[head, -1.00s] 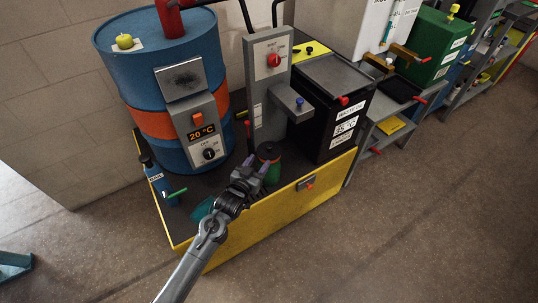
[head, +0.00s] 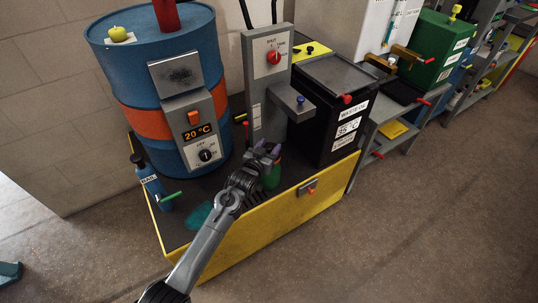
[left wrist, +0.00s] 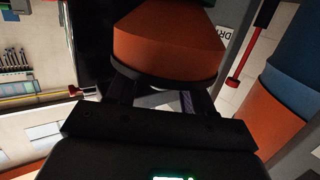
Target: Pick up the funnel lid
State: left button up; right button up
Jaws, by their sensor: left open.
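An orange-brown tapered piece with a dark rim, which looks like the funnel lid (left wrist: 168,45), fills the top middle of the left wrist view. My left gripper (head: 265,152) is open, with its fingers close to the dark rim; I cannot tell whether they touch it. In the head view the gripper covers most of this piece. A green body (head: 272,180) shows just below and right of the fingers, on the platform in front of the grey control post. My right gripper is not in view.
A blue drum (head: 165,85) with an orange band stands left of the grey post (head: 268,100). A black waste oil box (head: 332,115) stands close on the right. A blue bottle (head: 150,182) and a teal item (head: 198,215) are on the yellow-edged platform (head: 250,235).

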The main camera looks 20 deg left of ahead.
pick_arm(q)
grip_shut()
dwell(0.4)
